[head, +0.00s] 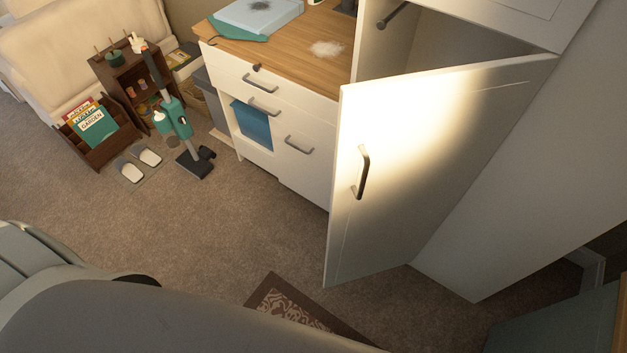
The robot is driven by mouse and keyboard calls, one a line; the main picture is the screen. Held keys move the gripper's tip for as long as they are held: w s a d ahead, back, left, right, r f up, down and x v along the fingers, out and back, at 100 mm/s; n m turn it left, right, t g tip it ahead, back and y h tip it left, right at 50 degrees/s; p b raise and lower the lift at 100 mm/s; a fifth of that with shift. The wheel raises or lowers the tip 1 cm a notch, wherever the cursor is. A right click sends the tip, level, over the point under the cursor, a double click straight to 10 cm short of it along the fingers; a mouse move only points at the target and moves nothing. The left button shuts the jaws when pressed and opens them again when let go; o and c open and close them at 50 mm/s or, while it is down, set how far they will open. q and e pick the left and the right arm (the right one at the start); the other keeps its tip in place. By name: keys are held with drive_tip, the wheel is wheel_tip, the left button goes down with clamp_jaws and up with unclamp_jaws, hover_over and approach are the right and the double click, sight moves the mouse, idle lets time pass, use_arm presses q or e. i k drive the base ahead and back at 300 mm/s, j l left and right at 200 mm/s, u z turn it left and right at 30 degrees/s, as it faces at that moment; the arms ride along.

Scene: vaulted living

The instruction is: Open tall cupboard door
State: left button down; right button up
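The tall cupboard is on the right, and its white door (400,175) stands ajar, swung out to the left from the cabinet. A dark vertical handle (361,172) sits near the door's left edge. A dark opening (460,45) shows above and behind the door's top edge. The white cupboard side (520,170) runs down to the floor at right. A bright patch of light lies on the door. Neither of my grippers is in view, and nothing visible touches the handle.
A drawer unit with a wooden worktop (300,52) stands left of the door. A cordless vacuum (178,122), slippers (138,164) and a magazine rack (90,135) are at upper left. A patterned rug (292,305) lies at the bottom. Carpet (230,225) is clear before the door.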

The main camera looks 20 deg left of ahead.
sight(409, 147)
drive_tip(key=i+j, duration=0.2)
drive_tip(key=j, duration=0.2)
drive_tip(key=i+j, duration=0.2)
drive_tip(key=j, duration=0.2)
drive_tip(key=i+j, duration=0.2)
drive_tip(key=j, duration=0.2)
drive_tip(key=i+j, duration=0.2)
drive_tip(key=j, duration=0.2)
drive_tip(key=i+j, duration=0.2)
drive_tip(key=j, duration=0.15)
drive_tip(key=i+j, duration=0.2)
drive_tip(key=j, duration=0.2)
drive_tip(key=i+j+z, duration=0.15)
drive_tip(key=j+z, duration=0.15)
drive_tip(key=z, duration=0.2)
drive_tip(key=j+z, duration=0.45)
drive_tip(key=i+j+z, duration=0.1)
drive_tip(key=j+z, duration=0.2)
drive_tip(key=z, duration=1.7)
